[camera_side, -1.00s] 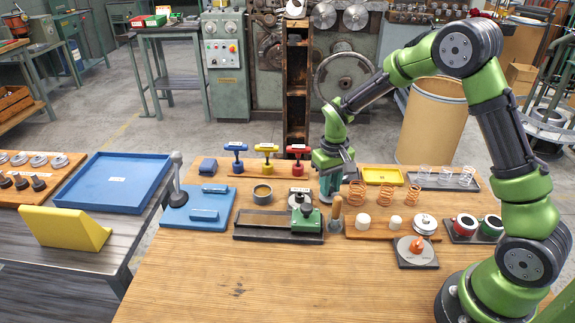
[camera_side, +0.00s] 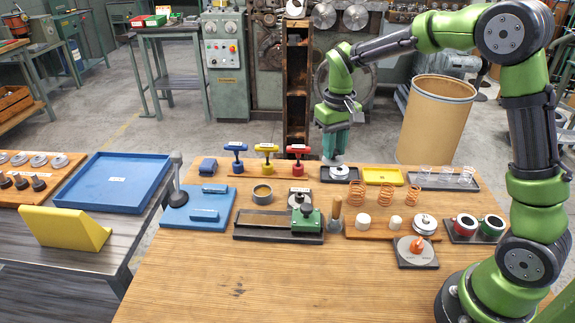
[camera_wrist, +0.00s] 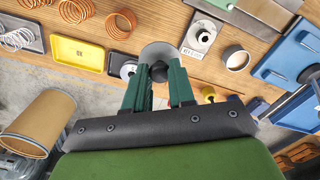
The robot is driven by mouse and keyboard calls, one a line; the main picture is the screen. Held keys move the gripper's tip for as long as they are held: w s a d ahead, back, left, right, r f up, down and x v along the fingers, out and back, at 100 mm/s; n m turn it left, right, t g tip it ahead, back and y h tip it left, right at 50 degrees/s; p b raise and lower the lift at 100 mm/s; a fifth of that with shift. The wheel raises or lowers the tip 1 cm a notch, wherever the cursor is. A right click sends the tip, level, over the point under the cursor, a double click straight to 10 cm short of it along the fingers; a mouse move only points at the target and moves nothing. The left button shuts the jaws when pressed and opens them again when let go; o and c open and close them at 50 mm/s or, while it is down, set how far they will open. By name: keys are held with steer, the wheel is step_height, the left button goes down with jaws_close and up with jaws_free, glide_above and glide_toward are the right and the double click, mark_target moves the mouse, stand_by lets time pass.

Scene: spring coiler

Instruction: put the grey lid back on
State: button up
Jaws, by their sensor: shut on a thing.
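My gripper (camera_side: 337,154) is shut on the grey lid and holds it over the small dark tray (camera_side: 323,178) at the back of the bench. In the wrist view the lid (camera_wrist: 155,52) is a flat grey disc with a dark knob between my fingertips (camera_wrist: 158,72). In the side view only a little of the lid shows under the fingers. A round open tin (camera_side: 262,192) stands to the left, behind the flat bed of the green-ended fixture; its open mouth also shows in the wrist view (camera_wrist: 235,57).
Red, yellow and blue T-handled tools (camera_side: 267,152) stand upright on a strip behind the tin. A wooden-handled tool (camera_side: 335,214) stands in front of my gripper. Copper springs (camera_side: 357,194) and a yellow tray (camera_side: 382,176) are to the right. The front of the bench is clear.

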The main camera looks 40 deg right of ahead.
step_height(320, 180, up, 2)
steer(key=shift+w+r, duration=0.1)
steer(key=shift+r, duration=0.05)
steer(key=w+a, duration=1.2)
steer(key=a, duration=0.1)
steer(key=shift+s+f, duration=0.15)
steer(key=shift+f, duration=2.6)
steer(key=shift+s+f, duration=0.1)
steer(key=shift+f, duration=2.65)
steer(key=shift+f, duration=0.5)
steer(key=o, duration=1.2)
